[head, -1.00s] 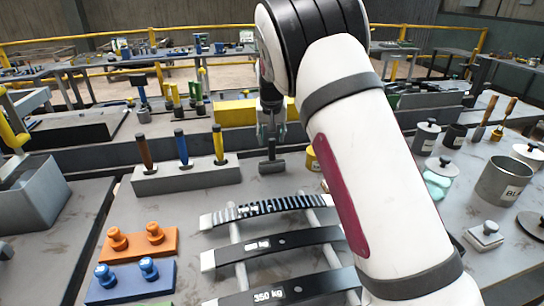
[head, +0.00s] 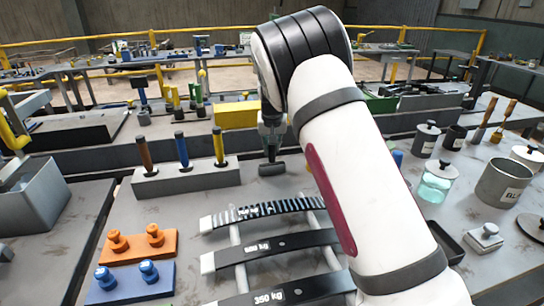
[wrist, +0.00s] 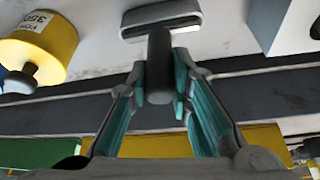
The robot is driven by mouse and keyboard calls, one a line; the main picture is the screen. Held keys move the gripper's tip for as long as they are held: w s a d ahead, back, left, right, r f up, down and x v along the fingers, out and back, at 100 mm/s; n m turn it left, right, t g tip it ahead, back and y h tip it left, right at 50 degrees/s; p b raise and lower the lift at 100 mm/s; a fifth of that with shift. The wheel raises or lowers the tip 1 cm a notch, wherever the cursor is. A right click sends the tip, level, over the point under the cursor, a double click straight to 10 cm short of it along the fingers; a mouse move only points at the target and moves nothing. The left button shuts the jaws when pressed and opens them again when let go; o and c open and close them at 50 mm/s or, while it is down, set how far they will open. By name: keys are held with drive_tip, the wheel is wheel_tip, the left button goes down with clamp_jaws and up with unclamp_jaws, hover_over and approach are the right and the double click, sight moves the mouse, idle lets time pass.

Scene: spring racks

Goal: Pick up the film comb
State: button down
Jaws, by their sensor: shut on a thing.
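The film comb (head: 272,169) looks like a dark round handle with a wide grey bar across its lower end. My gripper (head: 271,135) is above it, shut on the handle, with the bar hanging below the fingers. In the wrist view the two teal finger pads (wrist: 170,88) press on both sides of the dark handle, and the grey bar (wrist: 162,17) lies beyond the fingertips. I cannot tell whether the bar touches the table.
A grey block with three upright handled tools (head: 187,179) stands left of the comb. A rack of curved leaf springs (head: 290,240) is in front. Orange (head: 140,248) and blue (head: 130,284) peg blocks lie front left. A yellow cylinder (wrist: 42,42) is close by in the wrist view.

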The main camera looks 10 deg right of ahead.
drive_tip(key=shift+r, duration=0.1)
drive_tip(key=shift+r, duration=0.65)
wheel_tip(320, 180, up, 2)
drive_tip(key=shift+r, duration=0.2)
drive_tip(key=s+a+r+p, duration=0.1)
drive_tip(key=s+a+p, duration=0.9)
drive_tip(key=s, duration=0.2)
drive_tip(key=shift+a, duration=0.35)
drive_tip(key=shift+w, duration=0.1)
